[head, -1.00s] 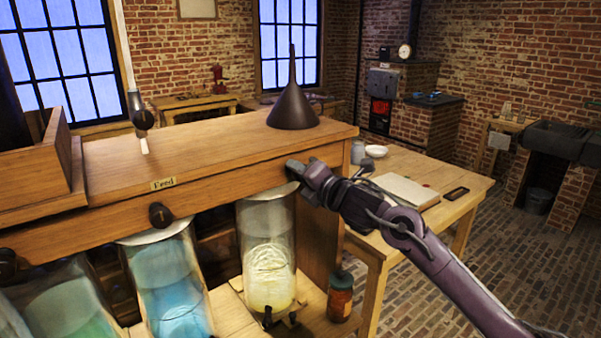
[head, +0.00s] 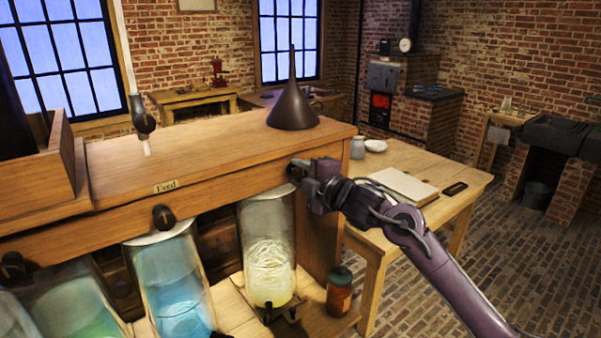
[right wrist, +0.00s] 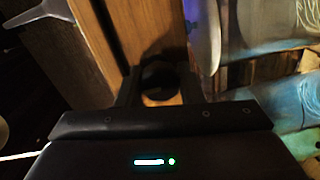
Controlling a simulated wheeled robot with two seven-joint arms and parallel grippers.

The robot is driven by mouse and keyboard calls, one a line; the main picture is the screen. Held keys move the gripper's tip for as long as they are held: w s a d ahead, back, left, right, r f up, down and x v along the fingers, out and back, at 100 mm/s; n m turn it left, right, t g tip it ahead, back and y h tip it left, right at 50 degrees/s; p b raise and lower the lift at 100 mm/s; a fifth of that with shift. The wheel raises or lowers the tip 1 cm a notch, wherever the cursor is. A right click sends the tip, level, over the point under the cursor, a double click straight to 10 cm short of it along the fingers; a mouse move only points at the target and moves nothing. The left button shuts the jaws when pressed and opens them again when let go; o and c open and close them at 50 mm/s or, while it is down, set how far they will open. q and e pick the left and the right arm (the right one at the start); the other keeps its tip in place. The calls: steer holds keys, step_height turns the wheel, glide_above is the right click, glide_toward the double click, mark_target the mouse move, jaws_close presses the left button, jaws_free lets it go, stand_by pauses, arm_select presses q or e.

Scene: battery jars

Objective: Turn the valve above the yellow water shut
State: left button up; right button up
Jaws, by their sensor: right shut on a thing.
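The jar of yellow water (head: 268,262) stands under the wooden shelf marked "Feed" (head: 166,186), at its right end in the head view. The valve above it is mostly hidden by my right gripper (head: 297,172) in the head view. In the right wrist view the dark round valve knob (right wrist: 158,82) sits on the wooden front between the two fingers of my right gripper (right wrist: 160,92), which is shut on it. The exact angle of the knob is too dark to tell. My left gripper is not in view.
Jars of blue water (head: 178,290) and green water (head: 70,305) stand to the left, with a valve knob (head: 163,216) above the blue one. A dark funnel (head: 293,105) stands on the shelf. A brown jar (head: 339,291) stands beside the yellow jar.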

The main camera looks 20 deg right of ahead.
steer(key=shift+f, duration=0.1)
stand_by(0.4)
steer(key=o, duration=1)
steer(key=shift+d, duration=0.1)
steer(key=shift+c, duration=0.2)
